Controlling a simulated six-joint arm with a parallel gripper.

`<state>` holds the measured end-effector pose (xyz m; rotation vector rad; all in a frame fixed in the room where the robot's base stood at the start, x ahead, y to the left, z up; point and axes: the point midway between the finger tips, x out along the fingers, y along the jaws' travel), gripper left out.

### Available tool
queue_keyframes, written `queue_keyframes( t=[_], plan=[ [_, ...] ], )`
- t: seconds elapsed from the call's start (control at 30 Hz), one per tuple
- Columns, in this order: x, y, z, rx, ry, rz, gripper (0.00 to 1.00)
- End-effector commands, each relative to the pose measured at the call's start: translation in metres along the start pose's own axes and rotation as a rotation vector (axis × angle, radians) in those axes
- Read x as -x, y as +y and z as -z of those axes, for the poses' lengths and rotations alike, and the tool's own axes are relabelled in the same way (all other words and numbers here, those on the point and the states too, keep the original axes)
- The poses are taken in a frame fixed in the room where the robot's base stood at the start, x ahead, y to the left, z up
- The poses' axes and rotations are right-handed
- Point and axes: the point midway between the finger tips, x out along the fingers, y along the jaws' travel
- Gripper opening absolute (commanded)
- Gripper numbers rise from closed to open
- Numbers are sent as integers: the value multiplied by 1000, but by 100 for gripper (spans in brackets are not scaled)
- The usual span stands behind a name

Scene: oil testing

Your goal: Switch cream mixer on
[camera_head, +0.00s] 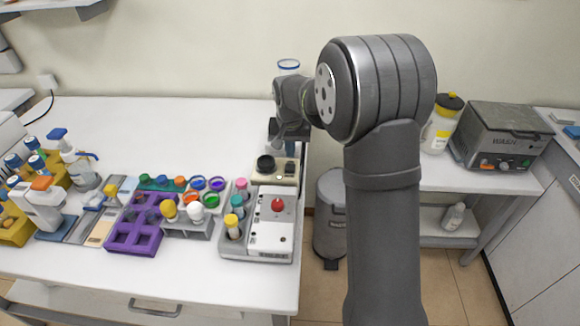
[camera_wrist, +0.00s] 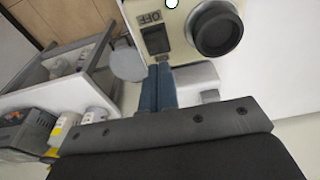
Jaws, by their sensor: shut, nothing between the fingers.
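The cream mixer is a beige box (camera_head: 272,171) with a black round knob (camera_head: 265,163), at the right end of the bench beyond the red-buttoned device. In the wrist view its panel (camera_wrist: 182,42) shows the black knob (camera_wrist: 217,29), a dark rocker switch (camera_wrist: 155,40) and a label reading OFF, upside down. A white round spot shows at the panel's top edge. My gripper (camera_wrist: 162,70) has its blue fingers together and empty, with tips close to the panel edge just below the switch. I cannot tell whether they touch. In the head view my arm partly hides the mixer and fingers.
A white device with a red button (camera_head: 278,204) and several capped tubes stands in front of the mixer. A purple rack (camera_head: 134,238) and bottles are further left. A grey bin (camera_head: 330,220) stands in the gap beside the bench. A grey machine (camera_head: 500,137) is at the right.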

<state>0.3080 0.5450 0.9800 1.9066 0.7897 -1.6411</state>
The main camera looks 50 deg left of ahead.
Motion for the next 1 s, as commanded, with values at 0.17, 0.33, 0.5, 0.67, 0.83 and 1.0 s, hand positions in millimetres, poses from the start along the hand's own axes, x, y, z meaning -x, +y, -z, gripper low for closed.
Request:
queue_keyframes(
  t=[0.17,0.33,0.5,0.67,0.83,1.0],
  plan=[
    [15,0,2,0,2,1,0],
    [28,0,5,0,2,1,0],
    [36,0,6,0,2,1,0],
    [37,0,6,0,1,0,0],
    [36,0,5,0,1,0,0],
    [22,0,3,0,-2,-1,0]
  ],
)
